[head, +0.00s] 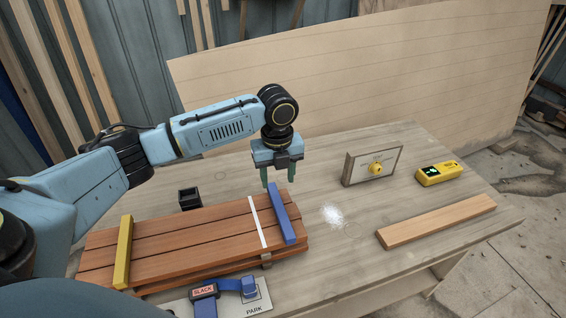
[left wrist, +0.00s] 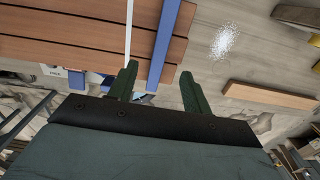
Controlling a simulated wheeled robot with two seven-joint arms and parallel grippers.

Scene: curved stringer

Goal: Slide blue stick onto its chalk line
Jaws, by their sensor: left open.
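The blue stick (head: 281,213) lies across the right end of a stack of reddish-brown boards (head: 180,240). A white chalk line (head: 257,221) crosses the boards just left of the stick, with a narrow gap of bare wood between them. My left gripper (head: 278,183) points down, open, above the far end of the blue stick. In the left wrist view, the fingers (left wrist: 160,90) are spread apart, with the blue stick (left wrist: 164,45) between them in the picture and the chalk line (left wrist: 129,35) beside the left finger. I cannot tell whether they touch the stick. My right gripper is not in view.
A yellow stick (head: 123,252) lies across the boards' left end. A blue strap labelled SLACK (head: 204,292) is in front, by a PARK plate (head: 258,300). A framed panel with a yellow knob (head: 376,169), a yellow device (head: 438,173), a loose plank (head: 436,221) and white powder (head: 332,214) are to the right.

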